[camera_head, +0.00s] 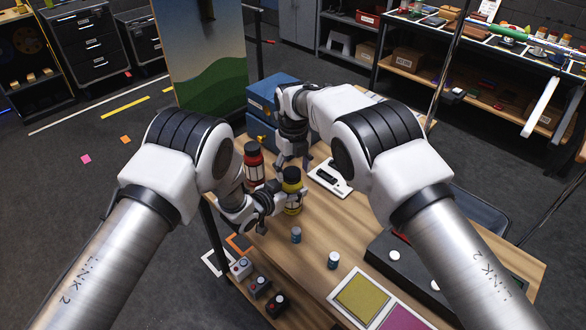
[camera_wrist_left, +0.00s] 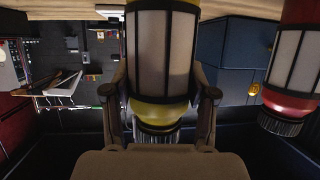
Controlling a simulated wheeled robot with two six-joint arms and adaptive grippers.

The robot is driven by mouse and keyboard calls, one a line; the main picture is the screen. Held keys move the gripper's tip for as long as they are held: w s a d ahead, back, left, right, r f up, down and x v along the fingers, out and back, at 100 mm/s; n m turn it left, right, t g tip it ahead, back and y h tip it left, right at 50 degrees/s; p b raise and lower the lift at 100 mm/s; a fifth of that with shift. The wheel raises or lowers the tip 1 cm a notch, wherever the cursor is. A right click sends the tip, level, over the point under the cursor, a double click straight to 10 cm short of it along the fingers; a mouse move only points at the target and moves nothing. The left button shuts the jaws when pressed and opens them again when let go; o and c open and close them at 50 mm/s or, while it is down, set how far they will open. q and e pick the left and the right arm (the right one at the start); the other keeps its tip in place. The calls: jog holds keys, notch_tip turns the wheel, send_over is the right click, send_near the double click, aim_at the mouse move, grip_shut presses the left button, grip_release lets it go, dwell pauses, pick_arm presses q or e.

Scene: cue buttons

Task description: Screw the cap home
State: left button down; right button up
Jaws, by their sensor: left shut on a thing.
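A yellow bottle (camera_head: 292,204) with a dark cap (camera_head: 291,174) stands near the table's left edge. My left gripper (camera_head: 284,200) is shut on its body from the side. In the left wrist view the bottle (camera_wrist_left: 160,55) appears upside down between the two fingers, with its ridged dark cap (camera_wrist_left: 158,135) below the yellow shoulder. A red bottle (camera_head: 253,165) with a dark cap stands just left of it; it also shows in the left wrist view (camera_wrist_left: 299,65). My right gripper (camera_head: 293,163) points down close behind the yellow bottle's cap, fingers apart and seemingly empty.
Blue boxes (camera_head: 268,97) stand at the table's back left. A white panel (camera_head: 328,180) lies right of the bottles. Yellow (camera_head: 361,297) and magenta squares and a dark button box (camera_head: 403,262) lie at the right.

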pick_arm(q)
jog(key=shift+s+f, duration=0.15)
jog(key=shift+f, duration=0.05)
pick_arm(e)
jog(key=shift+r, duration=2.2)
jog(key=shift+c, duration=0.5)
